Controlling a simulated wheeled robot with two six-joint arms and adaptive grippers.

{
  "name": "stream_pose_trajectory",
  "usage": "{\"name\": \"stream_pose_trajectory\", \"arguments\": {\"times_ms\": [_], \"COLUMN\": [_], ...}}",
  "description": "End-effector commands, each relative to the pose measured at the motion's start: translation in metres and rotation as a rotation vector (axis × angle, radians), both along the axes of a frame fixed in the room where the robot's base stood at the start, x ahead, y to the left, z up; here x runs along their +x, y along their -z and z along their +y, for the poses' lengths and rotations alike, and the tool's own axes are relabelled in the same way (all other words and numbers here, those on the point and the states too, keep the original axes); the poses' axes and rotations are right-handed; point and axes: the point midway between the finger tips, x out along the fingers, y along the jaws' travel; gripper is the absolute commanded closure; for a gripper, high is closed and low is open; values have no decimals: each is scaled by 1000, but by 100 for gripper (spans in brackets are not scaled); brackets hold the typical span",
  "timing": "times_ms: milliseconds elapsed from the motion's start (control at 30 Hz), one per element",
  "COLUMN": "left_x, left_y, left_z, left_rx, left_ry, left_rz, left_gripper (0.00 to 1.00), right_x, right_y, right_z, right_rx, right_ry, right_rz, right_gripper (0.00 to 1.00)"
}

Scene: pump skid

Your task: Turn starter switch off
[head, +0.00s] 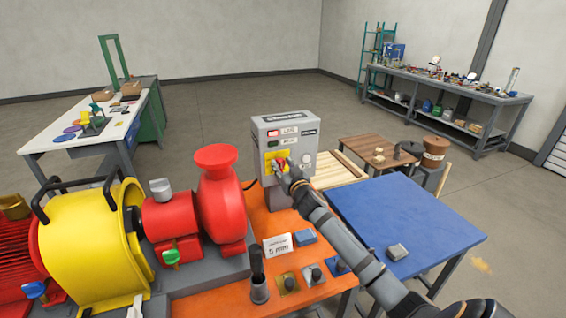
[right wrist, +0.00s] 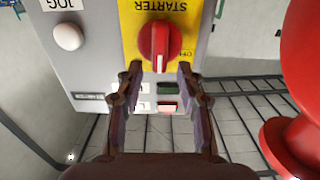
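The grey starter box (head: 285,130) stands at the back of the orange bench. Its red starter switch (right wrist: 158,42) is a round knob on a yellow plate (right wrist: 192,22), with upside-down STARTER and OFF lettering in the right wrist view. The knob's white mark points down in that view, with OFF at its lower right. My right gripper (right wrist: 159,72) is open in front of the knob, its fingertips apart to either side of the knob's lower edge. I cannot tell whether they touch it. In the head view the right gripper (head: 284,172) partly hides the switch. My left gripper is not in view.
A red pump (head: 220,195) and yellow guard (head: 90,240) stand left of the box. A white button (right wrist: 68,37) sits beside the yellow plate. A blue table (head: 430,225) is right.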

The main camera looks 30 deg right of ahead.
Motion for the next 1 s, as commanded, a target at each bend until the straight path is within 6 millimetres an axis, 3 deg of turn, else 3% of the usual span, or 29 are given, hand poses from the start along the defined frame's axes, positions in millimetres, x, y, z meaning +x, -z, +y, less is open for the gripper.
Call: {"name": "stream_pose_trajectory", "arguments": {"times_ms": [100, 233, 533, 1000], "left_x": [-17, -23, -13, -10], "left_y": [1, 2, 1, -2], "left_z": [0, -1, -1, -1], "left_rx": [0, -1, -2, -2], "left_ry": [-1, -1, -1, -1], "left_rz": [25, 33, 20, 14], "left_gripper": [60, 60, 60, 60], "right_x": [1, 1, 1, 1], "right_y": [0, 0, 0, 0], "right_z": [0, 0, 0, 1], "right_rx": [0, 0, 0, -66], "right_ry": [-1, -1, 0, 0], "right_rz": [-1, 0, 0, 16], "right_gripper": [62, 62, 100, 100]}}
